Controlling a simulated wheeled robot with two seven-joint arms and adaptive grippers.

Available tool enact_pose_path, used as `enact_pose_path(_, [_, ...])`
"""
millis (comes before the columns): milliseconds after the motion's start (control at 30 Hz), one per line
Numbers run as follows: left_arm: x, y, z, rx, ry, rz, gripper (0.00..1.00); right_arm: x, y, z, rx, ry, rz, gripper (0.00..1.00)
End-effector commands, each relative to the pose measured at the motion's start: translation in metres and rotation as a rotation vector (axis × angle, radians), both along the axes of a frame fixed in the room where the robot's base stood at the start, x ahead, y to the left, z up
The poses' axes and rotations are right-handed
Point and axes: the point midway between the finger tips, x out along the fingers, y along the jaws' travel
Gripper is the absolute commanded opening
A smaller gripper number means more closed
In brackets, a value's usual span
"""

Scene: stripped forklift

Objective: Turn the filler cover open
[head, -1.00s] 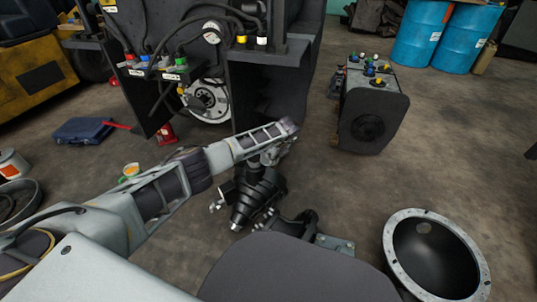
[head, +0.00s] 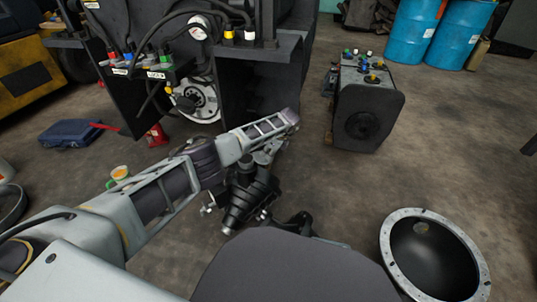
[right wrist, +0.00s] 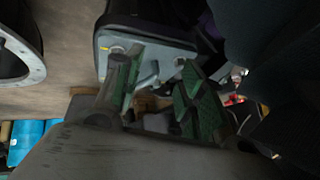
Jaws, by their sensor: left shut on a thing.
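A black ridged, cone-shaped unit (head: 247,197) with small silvery fittings is low at the middle of the head view. My left arm reaches in from the left and bends down at its far end. My left gripper (head: 264,157) is small and partly covered by my arm at the top of this unit, shut on what I take to be the filler cover. The cover itself cannot be made out. In the right wrist view my right gripper (right wrist: 155,95) has two green-padded fingers spread apart, with nothing between them. It cannot be made out in the head view.
The stripped forklift (head: 262,75) with hoses stands behind. A dark tank (head: 368,110) with coloured caps stands at the back right, before blue barrels (head: 413,30). A black bowl-shaped housing (head: 435,255) lies at the lower right. A blue case (head: 65,134) lies left. Floor between tank and bowl is clear.

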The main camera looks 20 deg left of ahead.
Motion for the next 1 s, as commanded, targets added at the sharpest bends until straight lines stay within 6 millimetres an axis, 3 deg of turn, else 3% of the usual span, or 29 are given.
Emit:
enact_pose_path(200, [0.0018,0.0018,0.0015,0.001,-0.007,0.005,0.00,0.0008,0.0006,0.0008,0.001,-0.001,-0.002,0.40])
enact_pose_path(233, [0.0018,0.0019,0.0015,0.001,-0.007,0.005,0.18,0.0011,0.0006,0.0009,0.002,-0.002,-0.002,0.40])
enact_pose_path(367, [0.0015,0.0014,0.0014,0.001,-0.006,0.004,0.35,0.0029,0.0007,0.0021,0.002,-0.005,-0.002,0.40])
enact_pose_path(1000, [0.0006,-0.0040,0.0104,-0.002,-0.005,0.001,0.36,0.0040,0.0012,0.0028,0.004,-0.008,-0.004,0.40])
